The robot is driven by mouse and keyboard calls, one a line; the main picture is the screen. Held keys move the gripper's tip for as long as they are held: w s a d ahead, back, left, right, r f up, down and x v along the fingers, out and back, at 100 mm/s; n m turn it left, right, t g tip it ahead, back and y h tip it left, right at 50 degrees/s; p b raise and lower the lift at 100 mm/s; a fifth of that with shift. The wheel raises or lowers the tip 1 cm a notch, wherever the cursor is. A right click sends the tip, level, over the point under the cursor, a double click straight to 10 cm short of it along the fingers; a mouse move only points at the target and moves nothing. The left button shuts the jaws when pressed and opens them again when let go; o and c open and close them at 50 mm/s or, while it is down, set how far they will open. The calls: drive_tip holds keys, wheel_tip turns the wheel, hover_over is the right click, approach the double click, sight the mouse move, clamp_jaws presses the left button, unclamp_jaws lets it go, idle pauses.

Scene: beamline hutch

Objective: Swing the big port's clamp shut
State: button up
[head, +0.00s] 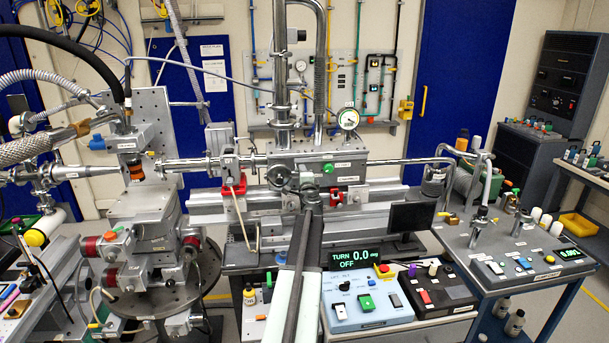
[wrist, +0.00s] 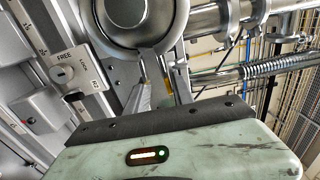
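The big port appears to be the round metal flange (head: 280,175) on the front of the grey chamber in the head view. In the wrist view a large round flange (wrist: 125,22) fills the top, with a short metal piece below its rim; I cannot tell whether this is the clamp. My gripper (head: 308,193) reaches up to the chamber front. In the wrist view my gripper's fingers (wrist: 163,75) rise just under the flange, with a gap between their bases. Their tips overlap the metal piece, so whether they grip or touch it is unclear.
A plate marked FREE and LOCK (wrist: 65,72) with a round keyed knob is left of the fingers. Metal pipes (wrist: 215,20) run at upper right. A red part (head: 334,196) and a blue control box (head: 367,300) reading TURN 0.0, OFF nearby, stand right of my arm.

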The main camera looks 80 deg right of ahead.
drive_tip(key=shift+w, duration=0.1)
drive_tip(key=shift+a+f, duration=0.1)
drive_tip(key=shift+a, duration=0.15)
drive_tip(key=v, duration=0.7)
drive_tip(key=shift+s, duration=0.25)
drive_tip(key=shift+a, duration=0.1)
